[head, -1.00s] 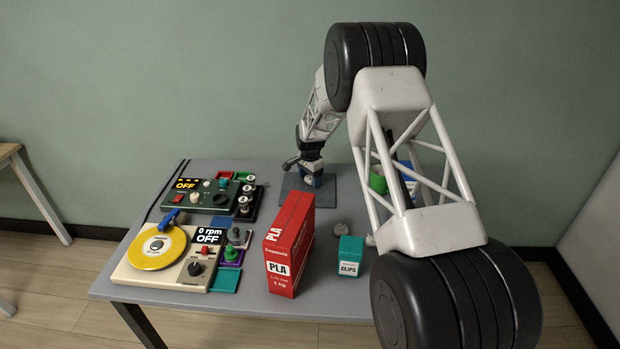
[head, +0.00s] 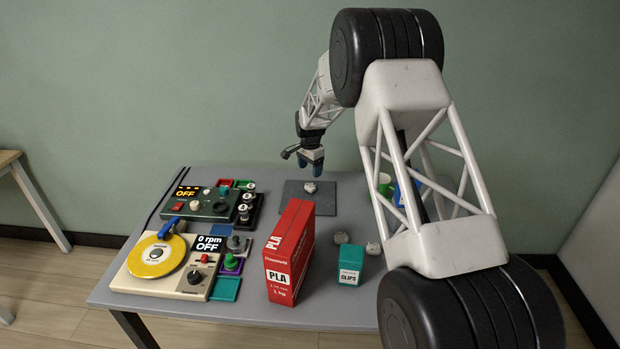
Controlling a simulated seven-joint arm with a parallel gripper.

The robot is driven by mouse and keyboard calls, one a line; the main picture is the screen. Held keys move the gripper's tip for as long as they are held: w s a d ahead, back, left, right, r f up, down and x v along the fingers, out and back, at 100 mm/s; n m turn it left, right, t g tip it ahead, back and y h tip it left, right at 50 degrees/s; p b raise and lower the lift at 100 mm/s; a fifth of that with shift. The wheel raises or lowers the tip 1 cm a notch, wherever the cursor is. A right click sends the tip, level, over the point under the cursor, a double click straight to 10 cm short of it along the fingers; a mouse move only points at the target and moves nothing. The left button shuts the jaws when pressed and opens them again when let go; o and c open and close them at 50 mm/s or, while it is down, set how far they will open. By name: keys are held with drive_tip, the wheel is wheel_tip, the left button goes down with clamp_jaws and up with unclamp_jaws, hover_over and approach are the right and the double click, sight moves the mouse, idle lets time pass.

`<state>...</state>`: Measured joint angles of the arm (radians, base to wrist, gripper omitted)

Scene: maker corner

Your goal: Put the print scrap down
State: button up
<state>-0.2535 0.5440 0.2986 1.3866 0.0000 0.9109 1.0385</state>
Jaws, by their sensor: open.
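A small grey print scrap (head: 310,187) lies on the dark grey mat (head: 348,200) at the back of the table. My gripper (head: 311,168) hangs just above the scrap, pointing down. It is open and empty, with a gap between its fingertips and the scrap. Two similar grey lumps, one (head: 341,238) behind the teal clips box and one (head: 373,248) to its right, lie on the table.
A tall red PLA box (head: 290,255) and a teal clips box (head: 350,264) stand in front of the mat. Control panels, one with a yellow disc (head: 157,256), fill the table's left. A green cup (head: 385,186) and a blue object (head: 408,192) are partly hidden behind my arm.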

drive_tip(key=shift+r, duration=2.05)
drive_tip(key=s+d+r+n, duration=0.1)
drive_tip(key=s+d+r, duration=0.5)
drive_tip(key=s+r, duration=0.3)
drive_tip(key=s+d+r+n+t, duration=0.1)
drive_tip(key=s+d+r+n, duration=0.1)
drive_tip(key=s+d+r, duration=0.65)
drive_tip(key=s+d+r+n, duration=0.15)
drive_tip(key=s+r, duration=0.45)
drive_tip(key=s, duration=0.7)
drive_tip(key=s+d+n, duration=0.1)
drive_tip(key=s+d, duration=0.2)
drive_tip(key=s, duration=0.8)
drive_tip(key=s+d+f+n+t, duration=0.1)
drive_tip(key=s+d+n, duration=0.1)
drive_tip(key=s, duration=1)
drive_tip(key=s+d+n, duration=0.1)
drive_tip(key=s+d, duration=0.3)
drive_tip(key=s, duration=0.8)
drive_tip(key=shift+f+t, duration=0.3)
drive_tip(key=shift+f, duration=0.1)
